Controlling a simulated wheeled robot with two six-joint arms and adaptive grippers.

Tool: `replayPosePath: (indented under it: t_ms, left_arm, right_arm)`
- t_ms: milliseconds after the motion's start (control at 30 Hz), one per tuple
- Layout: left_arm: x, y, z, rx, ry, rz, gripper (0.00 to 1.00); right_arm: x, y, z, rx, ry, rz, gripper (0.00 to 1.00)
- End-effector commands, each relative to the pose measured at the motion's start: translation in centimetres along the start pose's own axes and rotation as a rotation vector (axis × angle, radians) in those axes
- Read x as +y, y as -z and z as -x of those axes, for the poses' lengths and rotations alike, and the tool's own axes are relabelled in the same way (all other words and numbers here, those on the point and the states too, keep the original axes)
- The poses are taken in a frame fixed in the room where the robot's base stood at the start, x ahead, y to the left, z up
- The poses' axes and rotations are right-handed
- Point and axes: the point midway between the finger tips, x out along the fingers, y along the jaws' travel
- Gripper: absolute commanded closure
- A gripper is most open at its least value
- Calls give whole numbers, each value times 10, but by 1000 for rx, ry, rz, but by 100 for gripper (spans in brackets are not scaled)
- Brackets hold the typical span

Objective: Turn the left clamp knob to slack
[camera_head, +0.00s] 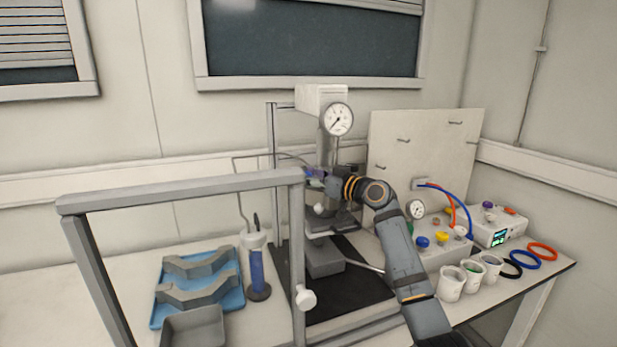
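The pressure reactor stands in the middle of the bench, with a white head (321,98) and a round dial gauge (338,119). My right arm comes in from the lower right, and its gripper (316,174) is at the reactor's left side, below the gauge. The gripper is small and partly overlaps the reactor, so I cannot tell whether its fingers are open or touching anything. A small white knob (320,209) shows just below the gripper. A larger white knob (305,299) is on the grey frame's front post. I cannot tell which is the left clamp knob. My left gripper is out of view.
A grey frame (180,194) crosses the front left. A blue tray (236,301) holds two grey curved parts; a grey bin (194,328) is in front. A blue cylinder (257,272) stands beside them. Right are white cups (451,284), coloured rings (525,260) and a control box (494,228).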

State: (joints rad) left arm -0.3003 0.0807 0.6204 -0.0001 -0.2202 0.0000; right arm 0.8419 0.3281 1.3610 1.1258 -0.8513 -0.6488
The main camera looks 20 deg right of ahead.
Motion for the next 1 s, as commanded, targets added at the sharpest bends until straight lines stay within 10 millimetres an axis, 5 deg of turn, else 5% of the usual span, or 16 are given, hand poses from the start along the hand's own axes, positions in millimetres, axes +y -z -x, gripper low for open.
replayPosePath:
  t_ms: [367,700,1000]
  left_arm:
    - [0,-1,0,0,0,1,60]
    - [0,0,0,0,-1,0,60]
    - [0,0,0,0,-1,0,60]
  right_arm:
    - [2,0,9,0,-4,3,50]
    - [1,-2,89,-6,-4,8,50]
    - [0,-1,119,-1,-1,1,50]
